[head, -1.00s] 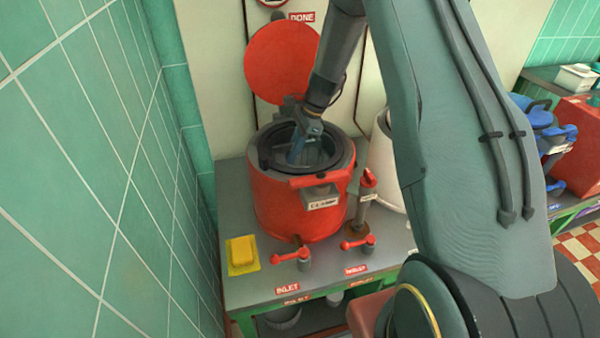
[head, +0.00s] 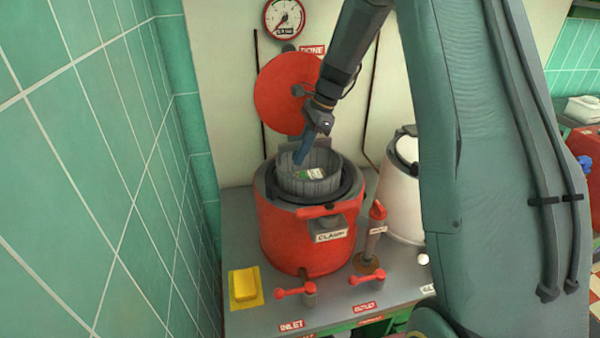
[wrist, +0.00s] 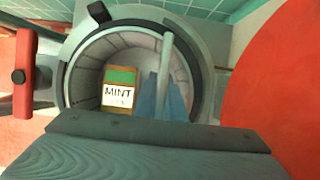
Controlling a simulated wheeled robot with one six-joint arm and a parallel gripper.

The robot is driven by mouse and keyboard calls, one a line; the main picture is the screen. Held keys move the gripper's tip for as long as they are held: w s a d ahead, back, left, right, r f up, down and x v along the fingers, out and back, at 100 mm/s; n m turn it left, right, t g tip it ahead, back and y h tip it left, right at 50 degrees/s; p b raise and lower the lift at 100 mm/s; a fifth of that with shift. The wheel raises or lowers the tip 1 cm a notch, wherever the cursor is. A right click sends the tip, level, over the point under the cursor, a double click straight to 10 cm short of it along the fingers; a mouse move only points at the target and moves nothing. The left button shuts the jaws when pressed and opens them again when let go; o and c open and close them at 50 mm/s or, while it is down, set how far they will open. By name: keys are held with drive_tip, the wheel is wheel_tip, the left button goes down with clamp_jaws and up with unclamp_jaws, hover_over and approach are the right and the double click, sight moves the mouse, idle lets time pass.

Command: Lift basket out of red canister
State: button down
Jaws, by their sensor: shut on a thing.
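The red canister (head: 300,240) stands on a grey counter with its round red lid (head: 285,90) swung up behind it. The grey basket (head: 310,187) stands partly above the canister's dark rim, its lower part hidden inside. A packet with a green band and a label reading MINT (wrist: 118,90) lies in the basket. In the wrist view the blue fingers (wrist: 163,97) are beside a pale bar (wrist: 166,70) across the basket. The gripper is shut on the basket; the exact grip is partly hidden.
A red clamp handle (head: 318,211) is at the canister's front. Red INLET (head: 292,292) and OUTLET (head: 366,279) valves and an upright red-handled lever (head: 376,225) stand nearby. A yellow block (head: 244,286) is front left, a white canister (head: 398,195) right, and a tiled wall left.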

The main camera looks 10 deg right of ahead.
sight(300, 141)
wheel_tip(300, 141, up, 7)
drive_tip(key=shift+r+b, duration=0.1)
drive_tip(key=shift+b, duration=0.25)
wheel_tip(300, 141, up, 19)
drive_tip(key=p, duration=1.5)
idle(0.4)
